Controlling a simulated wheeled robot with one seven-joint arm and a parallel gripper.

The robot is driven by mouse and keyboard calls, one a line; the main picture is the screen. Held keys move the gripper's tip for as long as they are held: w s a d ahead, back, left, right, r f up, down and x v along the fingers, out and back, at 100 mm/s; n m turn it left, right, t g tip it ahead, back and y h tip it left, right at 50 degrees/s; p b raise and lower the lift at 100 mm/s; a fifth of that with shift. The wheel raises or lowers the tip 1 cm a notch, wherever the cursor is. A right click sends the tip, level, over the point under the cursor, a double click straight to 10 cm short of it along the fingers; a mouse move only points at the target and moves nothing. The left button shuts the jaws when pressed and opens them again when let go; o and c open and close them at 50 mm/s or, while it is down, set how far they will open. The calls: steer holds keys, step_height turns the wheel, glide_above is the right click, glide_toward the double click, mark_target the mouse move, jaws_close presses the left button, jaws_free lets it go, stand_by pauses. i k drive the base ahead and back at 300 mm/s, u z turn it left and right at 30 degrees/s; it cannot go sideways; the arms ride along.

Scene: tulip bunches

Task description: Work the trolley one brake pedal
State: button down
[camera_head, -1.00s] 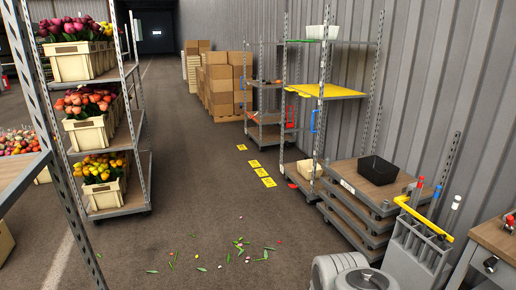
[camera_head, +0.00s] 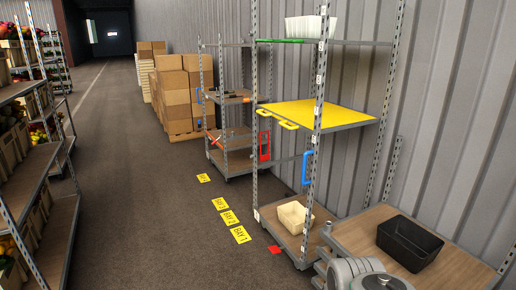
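A tall metal trolley (camera_head: 322,98) stands against the right wall, beside the floor label BAY 1 (camera_head: 240,235). I cannot read a trolley number on it. A flat red piece (camera_head: 274,249), which looks like a brake pedal, sticks out low at the front of its bottom shelf. I cannot tell whether it is up or down. The trolley has a yellow shelf (camera_head: 330,116) and a blue handle (camera_head: 308,167). A cream crate (camera_head: 295,217) sits on its bottom shelf. My gripper is not in view; only a pale part of my own body shows at the bottom.
A second trolley (camera_head: 228,98) stands behind, with a red piece (camera_head: 265,147) between the two. Flower racks (camera_head: 60,205) line the left. The aisle floor (camera_head: 140,165) between is clear.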

mark_target(274, 249)
steer(key=u, duration=0.25)
steer(key=i, duration=2.7)
steer(key=u, duration=0.65)
steer(key=i, duration=1.1)
steer(key=u, duration=0.15)
